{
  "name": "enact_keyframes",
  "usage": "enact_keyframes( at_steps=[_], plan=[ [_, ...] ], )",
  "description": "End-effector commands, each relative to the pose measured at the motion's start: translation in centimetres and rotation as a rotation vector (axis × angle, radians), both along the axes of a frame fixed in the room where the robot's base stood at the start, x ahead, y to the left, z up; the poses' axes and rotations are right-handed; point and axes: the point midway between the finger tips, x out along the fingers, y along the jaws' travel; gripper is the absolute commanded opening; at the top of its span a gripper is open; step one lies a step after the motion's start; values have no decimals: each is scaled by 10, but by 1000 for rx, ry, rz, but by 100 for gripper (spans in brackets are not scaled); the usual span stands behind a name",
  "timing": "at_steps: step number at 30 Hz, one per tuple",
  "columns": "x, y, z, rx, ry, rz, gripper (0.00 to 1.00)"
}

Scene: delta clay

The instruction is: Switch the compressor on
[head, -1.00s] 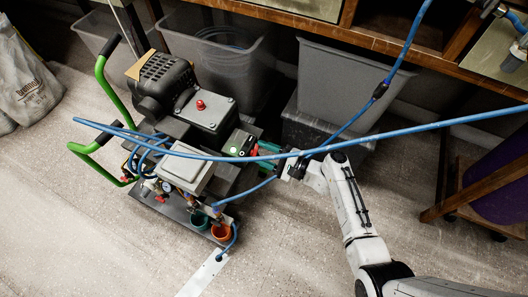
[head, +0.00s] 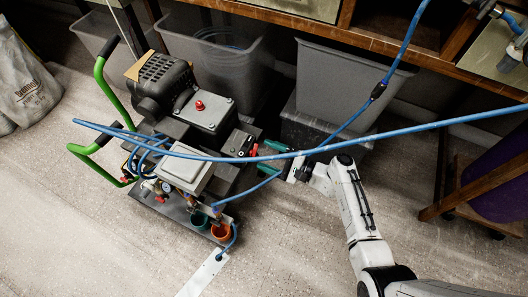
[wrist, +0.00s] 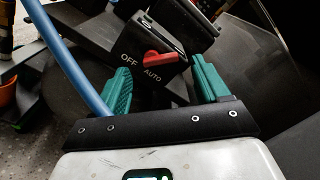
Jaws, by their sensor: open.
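The compressor (head: 207,112) stands left of centre in the head view, with a black motor, a grey box and green handles. Its black switch box (wrist: 140,40) fills the top middle of the wrist view, with a red knob (wrist: 158,60) and the labels OFF and AUTO. The red knob also shows small in the head view (head: 254,150). I cannot tell for certain which label it points at. My gripper (wrist: 163,80) is open and empty. Its teal fingers lie left and right of the switch box's near end, apart from the knob. It also shows in the head view (head: 273,157).
A blue hose (head: 400,131) crosses in front of the compressor and above my gripper; a blue hose (wrist: 75,65) also runs close by the left finger. Grey bins (head: 345,85) stand behind under the wooden bench (head: 430,62). The floor (head: 290,240) in front is clear.

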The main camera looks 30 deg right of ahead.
Motion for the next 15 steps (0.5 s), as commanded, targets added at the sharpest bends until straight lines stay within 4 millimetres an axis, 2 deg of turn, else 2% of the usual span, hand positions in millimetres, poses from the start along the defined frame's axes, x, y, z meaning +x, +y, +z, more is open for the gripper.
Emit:
enact_keyframes(
  at_steps=[9, 15],
  plan=[
    [-50, -37, 1, 0, 2, -5, 74],
    [-67, -49, 0, 0, 2, -3, 74]
  ],
)
